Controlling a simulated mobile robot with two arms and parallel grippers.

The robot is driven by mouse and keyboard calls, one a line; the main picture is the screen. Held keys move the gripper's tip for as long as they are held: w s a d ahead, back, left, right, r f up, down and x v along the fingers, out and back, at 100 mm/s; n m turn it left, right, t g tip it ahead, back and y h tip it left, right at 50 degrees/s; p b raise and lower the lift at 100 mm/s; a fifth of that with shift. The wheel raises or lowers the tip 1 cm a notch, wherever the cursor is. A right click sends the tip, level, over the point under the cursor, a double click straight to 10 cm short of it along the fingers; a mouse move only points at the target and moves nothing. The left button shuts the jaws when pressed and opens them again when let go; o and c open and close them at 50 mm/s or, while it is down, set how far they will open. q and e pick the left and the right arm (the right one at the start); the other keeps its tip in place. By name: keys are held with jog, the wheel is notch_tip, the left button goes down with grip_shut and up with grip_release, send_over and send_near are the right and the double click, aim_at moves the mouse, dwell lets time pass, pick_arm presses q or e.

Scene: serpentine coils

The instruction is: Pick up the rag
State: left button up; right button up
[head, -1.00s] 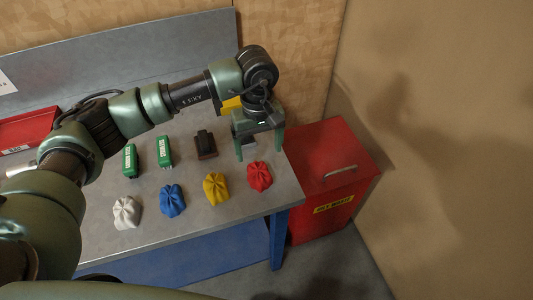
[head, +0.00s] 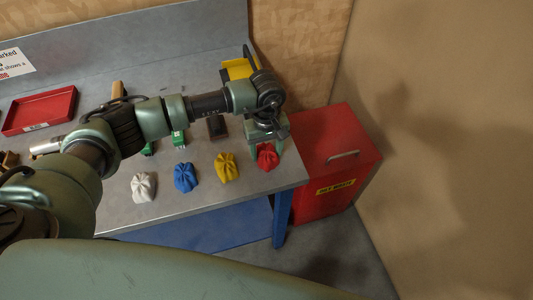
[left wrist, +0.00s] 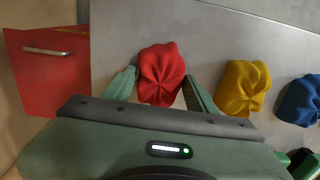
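Several crumpled rags lie in a row along the front of the grey bench: a white one (head: 143,187), a blue one (head: 186,177), a yellow one (head: 226,167) and a red one (head: 268,157). My left gripper (head: 266,146) points down at the red rag and partly covers it in the head view. In the left wrist view, the red rag (left wrist: 161,72) sits between the two spread green fingers, with part of it hidden by the gripper body. The yellow rag (left wrist: 244,88) and blue rag (left wrist: 302,100) lie to its right. My right gripper is not in view.
A red lidded bin (head: 342,157) with a yellow label stands at the bench's right end. A red tray (head: 40,110) and a yellow item (head: 239,68) are farther back.

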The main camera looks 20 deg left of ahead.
aim_at(267, 150)
pick_arm(q)
jog(key=c, duration=0.5)
jog(key=shift+c, duration=0.7)
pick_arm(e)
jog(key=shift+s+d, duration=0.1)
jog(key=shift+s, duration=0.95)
pick_arm(q)
jog(key=shift+r, duration=0.1)
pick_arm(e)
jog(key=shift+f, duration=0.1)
